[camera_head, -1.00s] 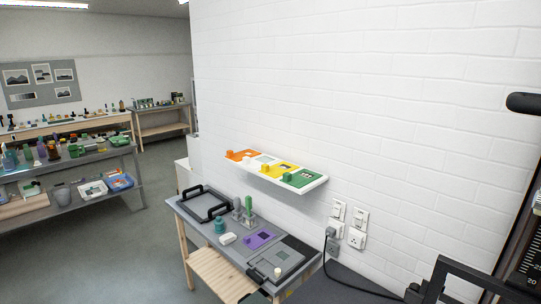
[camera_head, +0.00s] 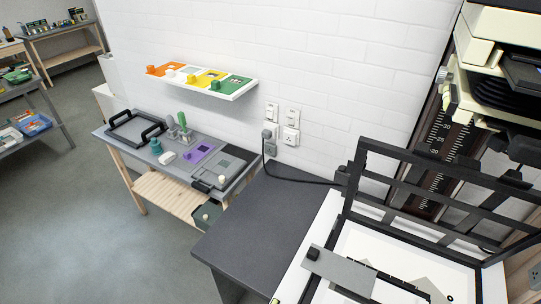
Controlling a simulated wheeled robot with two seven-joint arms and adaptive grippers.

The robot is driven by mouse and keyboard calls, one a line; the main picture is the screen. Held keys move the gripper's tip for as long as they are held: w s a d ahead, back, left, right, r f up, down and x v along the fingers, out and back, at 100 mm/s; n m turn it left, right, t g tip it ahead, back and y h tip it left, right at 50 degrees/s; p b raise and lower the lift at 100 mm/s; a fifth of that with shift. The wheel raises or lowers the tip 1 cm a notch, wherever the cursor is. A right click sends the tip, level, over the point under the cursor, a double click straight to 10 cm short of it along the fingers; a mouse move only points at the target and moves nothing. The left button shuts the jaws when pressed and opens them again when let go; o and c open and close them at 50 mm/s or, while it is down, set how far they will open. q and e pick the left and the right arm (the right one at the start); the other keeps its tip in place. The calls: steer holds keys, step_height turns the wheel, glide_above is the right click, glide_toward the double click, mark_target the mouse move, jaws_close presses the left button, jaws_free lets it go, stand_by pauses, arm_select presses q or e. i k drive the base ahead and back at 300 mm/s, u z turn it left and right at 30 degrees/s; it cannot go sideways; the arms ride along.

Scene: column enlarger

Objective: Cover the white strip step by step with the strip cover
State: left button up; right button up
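A flat grey plate with a dark knob, which looks like the strip cover (camera_head: 345,271), lies across the left part of the white easel board (camera_head: 308,240) at the lower right. The black easel frame (camera_head: 392,212) stands raised over the board. A white area shows under the frame beside the plate, with dark and grey pieces on it. I cannot tell the white strip apart from the white board. Neither of my grippers is in view.
The enlarger column (camera_head: 436,150) with its scale and cream head stands behind the easel. The dark tabletop (camera_head: 262,232) left of the easel is clear. A grey side table (camera_head: 112,134) holds trays and small items. A white wall shelf (camera_head: 238,94) carries coloured plates. A cable runs from the wall sockets.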

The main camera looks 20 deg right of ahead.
mark_target(357, 279)
steer(key=z, duration=0.95)
